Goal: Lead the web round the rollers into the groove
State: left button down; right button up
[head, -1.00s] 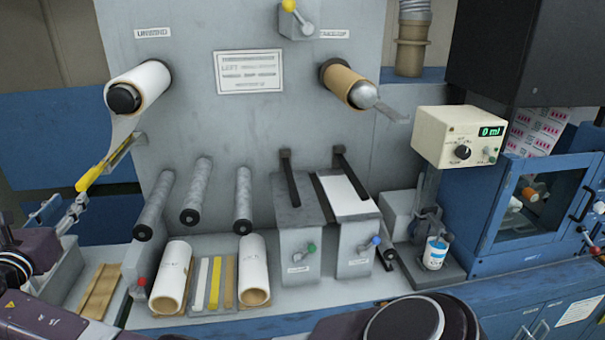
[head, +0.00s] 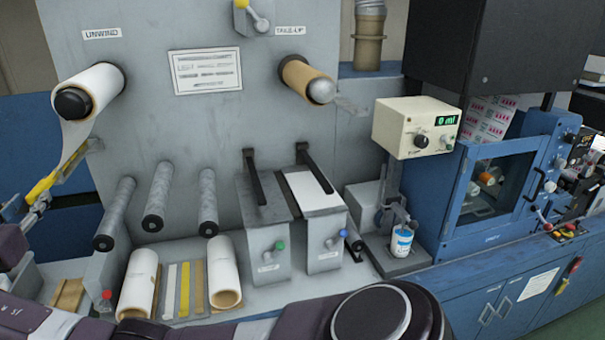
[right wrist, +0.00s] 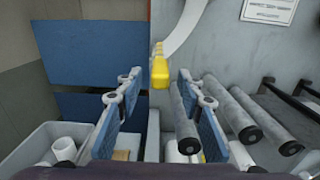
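The white web (head: 76,138) hangs from the unwind roll (head: 92,92) and ends in a yellow tab (head: 42,188). Three grey rollers (head: 115,214), (head: 158,197), (head: 208,200) stick out below the panel's middle. The brown take-up core (head: 300,76) has a metal end. I cannot make out the groove. My right gripper (head: 30,206) is at the left edge, close to the tab. In the right wrist view its blue-padded fingers (right wrist: 159,82) are apart, with the yellow tab (right wrist: 160,68) between the tips in the picture; contact is unclear. My left gripper is not in view.
Two white rolls (head: 138,284), (head: 224,272) and several strips (head: 184,287) lie on the bench below the rollers. Two grey boxes with black levers (head: 263,230), (head: 320,220) stand to their right. A grey bin (right wrist: 45,148) with contents is at lower left.

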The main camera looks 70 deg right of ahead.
jog(key=shift+b+x, duration=0.45)
jog(key=shift+x, duration=0.4)
jog(key=shift+b+x, duration=1.1)
jog(key=shift+x, duration=0.05)
jog(key=shift+a, duration=0.1)
grip_shut()
